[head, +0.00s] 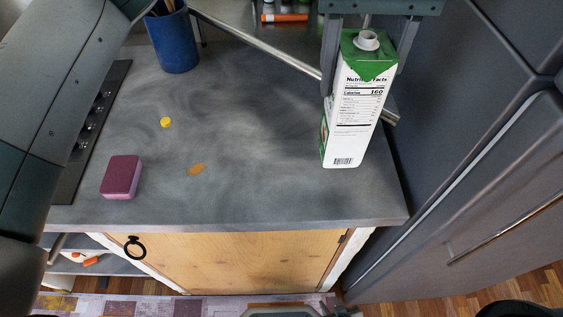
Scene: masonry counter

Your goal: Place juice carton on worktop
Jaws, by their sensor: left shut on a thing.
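The juice carton (357,118) is white with a green top, a white cap and a nutrition label. It is near upright at the right end of the grey worktop (245,160). My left gripper (367,55) is shut on it, with one finger on each side of its upper part. The carton's base appears over the worktop; I cannot tell whether it touches. Part of what seems to be my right gripper (290,311) shows at the bottom edge, its fingers not clear.
A blue cup (173,42) with utensils stands at the back left. A purple sponge (121,176), a yellow cap (166,122) and an orange-brown stain (197,169) are on the left half. A metal rail (265,50) crosses behind. A tall grey cabinet (470,150) borders the right.

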